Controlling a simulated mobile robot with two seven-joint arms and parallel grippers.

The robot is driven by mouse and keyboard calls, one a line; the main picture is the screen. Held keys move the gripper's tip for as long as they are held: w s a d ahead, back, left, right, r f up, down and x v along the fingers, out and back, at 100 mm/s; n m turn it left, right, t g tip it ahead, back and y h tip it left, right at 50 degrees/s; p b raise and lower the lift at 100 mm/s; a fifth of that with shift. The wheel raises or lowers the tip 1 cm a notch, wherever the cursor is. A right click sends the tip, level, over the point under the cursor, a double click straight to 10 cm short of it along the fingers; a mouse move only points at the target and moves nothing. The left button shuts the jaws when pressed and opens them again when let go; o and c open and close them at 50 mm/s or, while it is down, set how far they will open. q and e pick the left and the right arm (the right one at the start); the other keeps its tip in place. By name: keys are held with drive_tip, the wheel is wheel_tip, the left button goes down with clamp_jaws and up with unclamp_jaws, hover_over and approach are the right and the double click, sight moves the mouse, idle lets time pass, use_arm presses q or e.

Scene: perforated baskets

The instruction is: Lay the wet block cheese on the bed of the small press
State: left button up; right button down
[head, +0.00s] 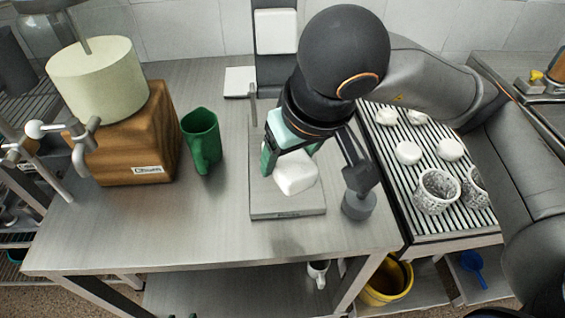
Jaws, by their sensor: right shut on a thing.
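The white block cheese (296,181) is in the jaws of my right gripper (292,163), whose green fingers are shut on it. The cheese looks tilted and is over the flat grey bed of the small press (288,208). I cannot tell whether its lower edge touches the bed. The back of the bed is partly hidden by my gripper and arm. A thin upright post (253,108) stands at the bed's back left. My left gripper is not in view.
A green jug (201,140) and a wooden churn-like box (135,135) topped by a pale cylinder (97,80) stand left. A dark grey stand (358,203) is close right of the bed. A ribbed rack (408,185) holds white pieces and perforated baskets (437,192). The front left tabletop is clear.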

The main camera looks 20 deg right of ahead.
drive_tip(key=shift+a, duration=0.3)
drive_tip(key=shift+w+f, duration=0.1)
drive_tip(key=shift+w, duration=0.2)
drive_tip(key=w+d+f, duration=0.1)
drive_tip(key=w+f, duration=0.1)
drive_tip(key=w, duration=0.1)
drive_tip(key=w+d+f, duration=0.1)
drive_tip(key=w+f, duration=0.2)
drive_tip(key=w, duration=0.1)
drive_tip(key=w+d+f, duration=0.1)
drive_tip(key=w+f, duration=0.1)
drive_tip(key=w, duration=0.2)
drive_tip(key=shift+d+f+p, duration=0.3)
drive_tip(key=shift+d+f, duration=0.05)
drive_tip(key=shift+w+d+f, duration=0.1)
drive_tip(key=shift+w+f, duration=0.3)
drive_tip(key=shift+f, duration=0.05)
drive_tip(key=x, duration=0.3)
drive_tip(key=shift+s+d+f, duration=0.15)
drive_tip(key=shift+s+d, duration=0.05)
drive_tip(key=shift+s, duration=0.1)
drive_tip(key=shift+f, duration=0.4)
drive_tip(key=shift+f, duration=0.1)
